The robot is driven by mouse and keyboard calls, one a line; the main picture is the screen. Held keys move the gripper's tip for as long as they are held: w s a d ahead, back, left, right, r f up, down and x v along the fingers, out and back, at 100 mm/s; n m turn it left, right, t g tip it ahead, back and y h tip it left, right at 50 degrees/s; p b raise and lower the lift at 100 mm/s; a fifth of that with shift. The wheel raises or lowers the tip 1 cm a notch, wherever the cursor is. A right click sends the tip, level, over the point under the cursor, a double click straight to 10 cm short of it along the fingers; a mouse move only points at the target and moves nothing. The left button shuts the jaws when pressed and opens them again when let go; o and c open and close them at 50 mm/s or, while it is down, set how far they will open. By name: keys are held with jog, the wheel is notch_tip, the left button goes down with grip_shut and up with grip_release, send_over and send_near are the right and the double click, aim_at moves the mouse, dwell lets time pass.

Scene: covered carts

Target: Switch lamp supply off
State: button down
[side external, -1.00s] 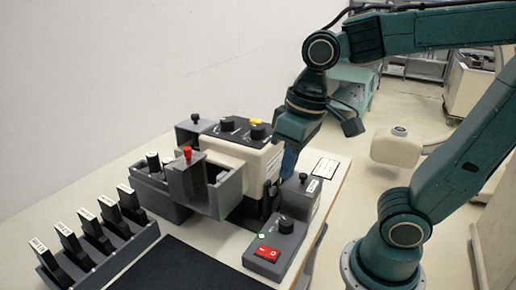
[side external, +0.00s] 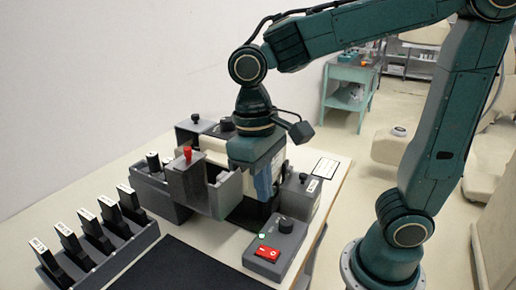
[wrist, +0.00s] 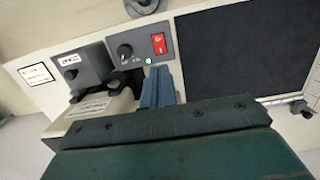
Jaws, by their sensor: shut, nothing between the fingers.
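The lamp supply (side external: 283,240) is a grey box near the table's front right. It has a black knob, a red rocker switch (side external: 267,253) and a small green light that looks lit. In the wrist view the box (wrist: 132,38) lies just beyond my fingers, with the red switch (wrist: 158,43) and green light (wrist: 148,61) visible. My gripper (side external: 264,188) points down with its blue fingers together and empty. It is above and behind the supply, apart from the switch, in front of the cream device. The fingers also show in the wrist view (wrist: 158,85).
A small grey box with a knob (side external: 298,196) stands right of my fingers. Grey holders with a red-knobbed cover (side external: 187,178) stand to the left. A rack of labelled black pieces (side external: 100,262) is at far left. A dark mat (side external: 200,265) lies in front.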

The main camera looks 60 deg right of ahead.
aim_at(271, 255)
jog(key=shift+f, duration=0.15)
jog(key=f, duration=0.4)
jog(key=s+f, duration=0.1)
jog(key=f, duration=0.8)
jog(key=shift+s+f, duration=0.3)
jog(key=shift+s, duration=0.05)
jog(key=shift+s+f, duration=0.15)
jog(key=shift+f, duration=0.1)
dwell(0.4)
jog(key=shift+w+r, duration=0.2)
jog(key=shift+w, duration=0.7)
jog(key=shift+r, duration=0.1)
